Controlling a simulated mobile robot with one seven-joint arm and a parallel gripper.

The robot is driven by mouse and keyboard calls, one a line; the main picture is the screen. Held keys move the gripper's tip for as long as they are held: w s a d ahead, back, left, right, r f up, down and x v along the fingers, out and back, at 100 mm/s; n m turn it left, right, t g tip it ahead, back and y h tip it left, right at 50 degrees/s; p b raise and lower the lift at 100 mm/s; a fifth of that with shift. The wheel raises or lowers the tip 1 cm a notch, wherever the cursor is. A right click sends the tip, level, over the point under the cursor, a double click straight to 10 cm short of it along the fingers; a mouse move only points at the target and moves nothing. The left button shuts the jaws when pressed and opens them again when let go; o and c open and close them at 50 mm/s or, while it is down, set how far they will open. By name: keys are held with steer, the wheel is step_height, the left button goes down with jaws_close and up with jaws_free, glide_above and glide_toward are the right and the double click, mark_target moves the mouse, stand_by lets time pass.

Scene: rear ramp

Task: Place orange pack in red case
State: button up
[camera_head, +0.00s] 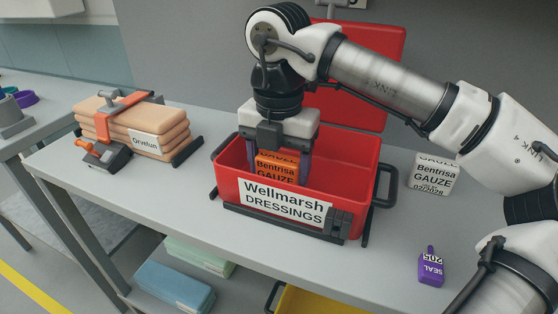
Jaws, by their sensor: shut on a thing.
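The orange pack (277,169), labelled "Bentrisa GAUZE", is between the fingers of my gripper (277,165). My gripper points down and is shut on the pack. The pack is upright inside the opening of the red case (230,184), below its rim level at the lower part. The front wall hides the pack's bottom, so I cannot tell whether it touches the case floor. The case is labelled "Wellmarsh DRESSINGS" and its red lid (365,75) stands open at the back.
A white gauze pack (433,175) stands right of the case. A purple seal bottle (431,267) is at the front right. Strapped tan packs (145,125) lie at the left. Blue packs (174,288) and a yellow bin (310,300) are below the table (190,200).

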mark_target(279, 157)
steer(key=shift+f, duration=0.2)
steer(key=shift+f, duration=0.15)
steer(key=o, duration=0.9)
steer(key=shift+o, duration=0.2)
steer(key=shift+r, duration=3.95)
